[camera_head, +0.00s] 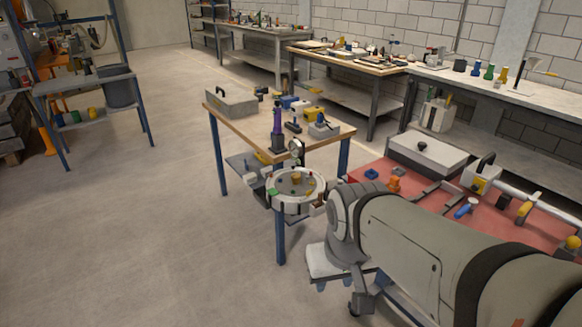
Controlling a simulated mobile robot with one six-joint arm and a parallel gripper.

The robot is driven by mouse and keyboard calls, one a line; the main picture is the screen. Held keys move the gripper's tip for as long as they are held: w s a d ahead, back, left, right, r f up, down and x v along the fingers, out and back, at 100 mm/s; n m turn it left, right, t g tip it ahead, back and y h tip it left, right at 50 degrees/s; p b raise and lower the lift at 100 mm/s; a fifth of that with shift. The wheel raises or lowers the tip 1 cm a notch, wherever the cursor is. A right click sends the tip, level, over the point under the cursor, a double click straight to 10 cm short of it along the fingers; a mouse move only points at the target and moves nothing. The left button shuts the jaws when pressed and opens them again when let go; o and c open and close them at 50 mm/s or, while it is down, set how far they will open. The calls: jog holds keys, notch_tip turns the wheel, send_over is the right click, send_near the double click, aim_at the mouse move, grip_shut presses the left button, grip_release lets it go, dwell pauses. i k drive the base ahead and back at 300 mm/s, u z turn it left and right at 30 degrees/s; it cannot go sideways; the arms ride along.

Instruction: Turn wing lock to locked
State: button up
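A round bed (297,204) with a pale rim and a grey inside sits at the near corner of the small wooden-topped table. Small green, orange and yellow pieces show on it, and pale blocks stand at its left edge. A small round dial (296,148) stands just behind it. The wing lock is too small to make out, so its position cannot be told. My arm reaches in from the lower right and bends down just right of the bed. My gripper (337,285) seems to be at its lower end, below and right of the bed, apart from it; its fingers are unclear.
The wooden-topped table (232,124) holds a grey box (231,103), a purple-topped tool (277,122) and several small parts. A red-topped bench (366,162) with tools and a grey case (427,156) is at right, partly behind my arm.

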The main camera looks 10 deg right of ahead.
aim_at(308, 193)
jog(key=z, duration=0.1)
jog(key=i, duration=1)
jog(key=z, duration=0.05)
jog(key=k, duration=0.75)
jog(key=u, duration=0.25)
jog(key=i, duration=1)
jog(key=z, duration=0.45)
